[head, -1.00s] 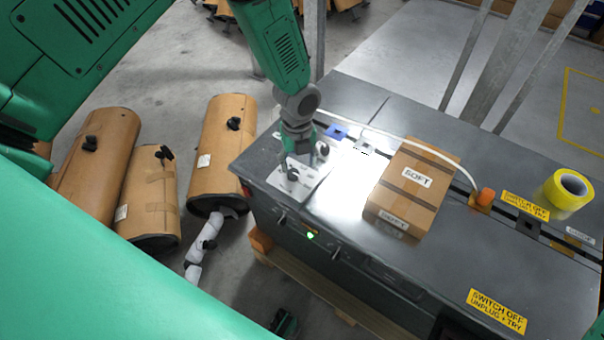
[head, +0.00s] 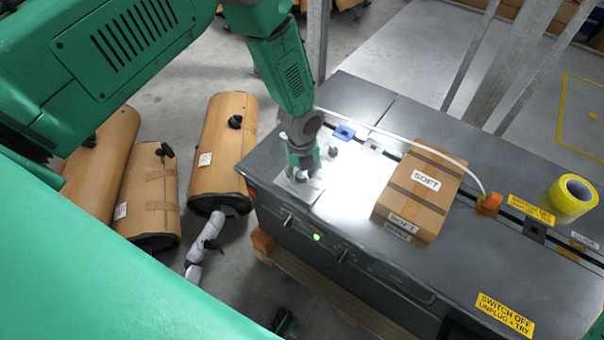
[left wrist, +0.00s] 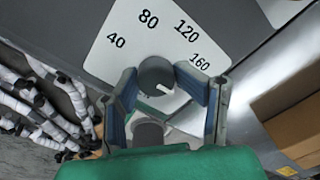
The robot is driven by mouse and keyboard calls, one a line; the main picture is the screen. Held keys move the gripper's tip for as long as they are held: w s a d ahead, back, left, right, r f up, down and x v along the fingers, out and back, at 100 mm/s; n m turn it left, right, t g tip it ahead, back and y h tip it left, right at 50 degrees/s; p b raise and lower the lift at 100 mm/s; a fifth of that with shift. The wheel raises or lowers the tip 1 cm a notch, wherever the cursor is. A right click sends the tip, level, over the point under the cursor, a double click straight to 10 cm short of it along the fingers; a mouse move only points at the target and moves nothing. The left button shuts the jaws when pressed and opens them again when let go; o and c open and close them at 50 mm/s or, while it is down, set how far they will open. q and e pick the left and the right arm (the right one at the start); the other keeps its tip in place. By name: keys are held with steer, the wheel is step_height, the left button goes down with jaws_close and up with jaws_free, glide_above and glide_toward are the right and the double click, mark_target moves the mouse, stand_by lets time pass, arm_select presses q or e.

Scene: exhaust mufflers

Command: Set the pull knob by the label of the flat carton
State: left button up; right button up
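The flat carton (head: 410,210) lies on the grey bench top, with white labels reading SOFT on its top and front side. The pull knob (left wrist: 156,73) is round and dark grey with a white mark, on a white plate (left wrist: 135,42) numbered 40, 80, 120 and 160. The mark points to the lower right in the left wrist view. My left gripper (left wrist: 155,85) is open, its fingers on either side of the knob; I cannot tell whether they touch it. In the head view my left gripper (head: 302,168) hides the knob.
Yellow tape (head: 572,194) and an orange fitting (head: 489,203) with a white hose are at the right of the bench. A blue piece (head: 343,132) lies behind my gripper.

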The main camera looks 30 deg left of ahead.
arm_select(q)
steer(key=shift+s+a+f, duration=0.2)
steer(key=shift+a+f, duration=0.1)
steer(key=shift+a, duration=0.45)
steer(key=shift+c, duration=0.3)
steer(key=shift+d, duration=0.1)
steer(key=shift+c, duration=0.5)
steer(key=shift+s+d, duration=0.15)
steer(key=shift+d, duration=0.45)
steer(key=shift+a, duration=0.2)
